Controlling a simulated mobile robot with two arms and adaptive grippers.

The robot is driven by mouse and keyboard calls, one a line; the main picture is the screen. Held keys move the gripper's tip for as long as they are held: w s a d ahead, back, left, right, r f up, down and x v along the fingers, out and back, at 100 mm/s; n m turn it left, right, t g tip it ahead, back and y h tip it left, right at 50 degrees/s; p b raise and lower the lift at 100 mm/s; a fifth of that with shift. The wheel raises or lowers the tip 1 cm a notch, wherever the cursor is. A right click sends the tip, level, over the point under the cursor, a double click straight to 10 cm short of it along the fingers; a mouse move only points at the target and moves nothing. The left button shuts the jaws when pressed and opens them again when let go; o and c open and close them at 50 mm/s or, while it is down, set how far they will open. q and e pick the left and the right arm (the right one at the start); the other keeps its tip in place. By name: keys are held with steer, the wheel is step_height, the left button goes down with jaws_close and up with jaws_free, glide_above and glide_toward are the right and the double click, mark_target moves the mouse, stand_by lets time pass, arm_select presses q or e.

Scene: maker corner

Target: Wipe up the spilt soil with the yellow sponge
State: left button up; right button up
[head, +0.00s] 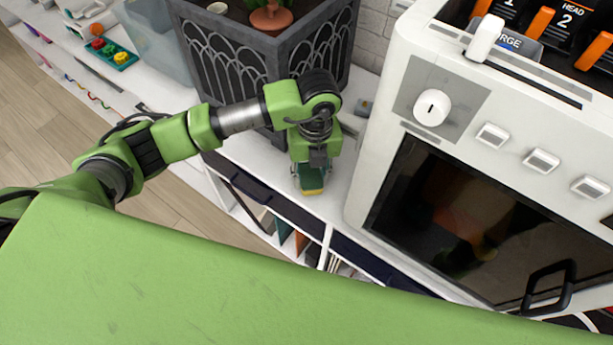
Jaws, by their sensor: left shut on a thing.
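My left gripper (311,178) points down at the white shelf top, between the dark planter and the white machine. It is shut on the yellow sponge (312,191), whose yellow edge shows just below the fingers. The sponge is at or just above the shelf top; I cannot tell whether it touches. No spilt soil is visible on the bare white surface around it; the gripper and arm hide part of that surface. My right gripper is not in the head view.
A dark planter (225,72) with a terracotta pot (271,19) stands behind my left arm. A white machine (385,135) with a dark window stands close on the right. A teal tray (112,54) with colored pieces lies at the upper left. Bare shelf top (262,160) shows beside the gripper.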

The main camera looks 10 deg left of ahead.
mark_target(302, 188)
arm_select(q)
steer(key=shift+w+d+r+t+p, duration=0.3)
steer(key=shift+w+r+p, duration=0.1)
steer(key=shift+w+r, duration=0.2)
steer(key=shift+s+f, duration=0.3)
steer(key=shift+s+a+f+p, duration=0.1)
steer(key=shift+s+a+p, duration=0.15)
steer(key=shift+s, duration=0.45)
steer(key=shift+s+a+r+p, duration=0.15)
steer(key=shift+s+a, duration=0.15)
steer(key=shift+s, duration=0.4)
steer(key=shift+s+a+f+p, duration=0.2)
steer(key=shift+s+a, duration=0.1)
steer(key=shift+s, duration=0.4)
steer(key=shift+r+p, duration=2)
steer(key=shift+r, duration=1.05)
steer(key=shift+r, duration=0.1)
step_height(302, 188, up, 3)
steer(key=shift+f+p, duration=0.1)
steer(key=shift+p, duration=0.8)
steer(key=shift+f, duration=0.15)
